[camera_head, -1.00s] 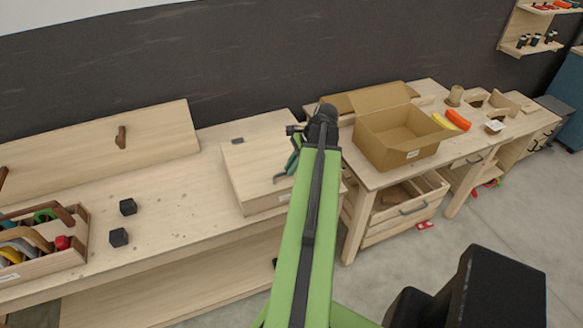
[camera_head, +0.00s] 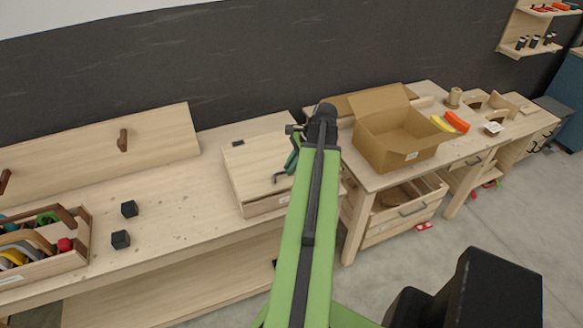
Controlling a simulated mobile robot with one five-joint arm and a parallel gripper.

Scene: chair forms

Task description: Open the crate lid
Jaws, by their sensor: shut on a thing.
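The crate (camera_head: 262,204) is a pale wooden box on the bench, left of my green arm. Its flat lid (camera_head: 252,165) lies on top and looks closed, with a dark handle or latch near its right front edge. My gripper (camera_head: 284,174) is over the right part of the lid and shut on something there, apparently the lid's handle. The black wrist and green arm hide the right side of the crate and part of the grip.
An open cardboard box (camera_head: 398,140) stands on the right bench, beside a yellow and an orange piece. Two black cubes (camera_head: 129,209) and a tool tray (camera_head: 50,262) are on the left bench. The bench left of the crate is mostly clear.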

